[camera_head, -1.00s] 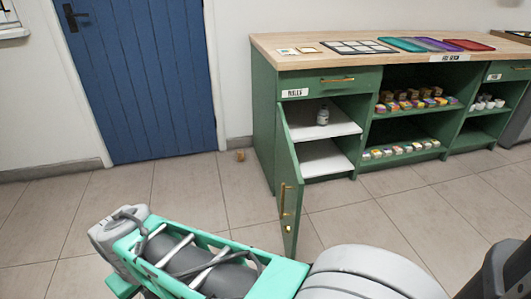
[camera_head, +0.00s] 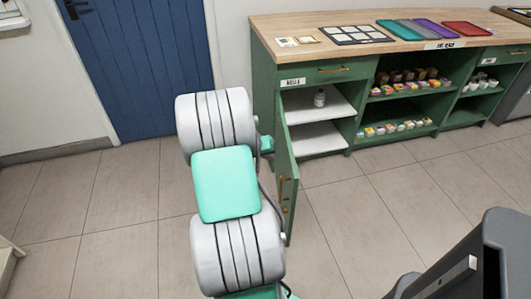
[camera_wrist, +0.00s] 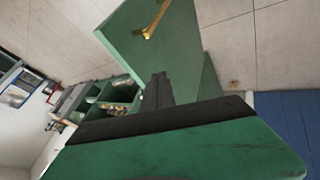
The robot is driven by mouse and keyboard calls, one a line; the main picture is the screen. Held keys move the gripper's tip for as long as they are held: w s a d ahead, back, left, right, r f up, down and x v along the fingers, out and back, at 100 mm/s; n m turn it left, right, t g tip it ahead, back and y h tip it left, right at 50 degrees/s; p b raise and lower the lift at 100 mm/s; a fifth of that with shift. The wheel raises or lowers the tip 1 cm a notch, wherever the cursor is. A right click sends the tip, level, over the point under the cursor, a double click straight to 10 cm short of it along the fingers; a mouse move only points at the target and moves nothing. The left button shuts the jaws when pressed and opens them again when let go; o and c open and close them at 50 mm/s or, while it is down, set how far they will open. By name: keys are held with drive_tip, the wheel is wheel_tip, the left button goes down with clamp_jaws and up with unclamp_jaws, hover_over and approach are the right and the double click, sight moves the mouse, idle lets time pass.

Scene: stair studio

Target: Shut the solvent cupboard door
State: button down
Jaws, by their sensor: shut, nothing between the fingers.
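The green solvent cupboard door (camera_head: 287,165) stands wide open, swung out from the left side of the green cabinet (camera_head: 334,79). It has a brass handle (camera_head: 282,192). Inside are white shelves (camera_head: 322,141) and a small pale bottle (camera_head: 319,98) on the upper one. In the wrist view the door (camera_wrist: 185,45) and its brass handle (camera_wrist: 153,20) are seen at a tilt. My gripper (camera_wrist: 158,84) is shut and empty, its dark fingers directed toward the door. I cannot tell whether they touch it.
A wooden worktop (camera_head: 300,25) holds trays and cards. Open shelves right of the cupboard hold several small boxes (camera_head: 405,88). A blue room door (camera_head: 140,70) is at the left. Tiled floor (camera_head: 350,225) in front is clear.

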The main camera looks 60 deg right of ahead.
sight(289, 160)
drive_tip(key=s+d, duration=0.1)
drive_tip(key=s+d+f, duration=0.2)
drive_tip(key=shift+s+d, duration=0.35)
drive_tip(key=shift+d, duration=0.05)
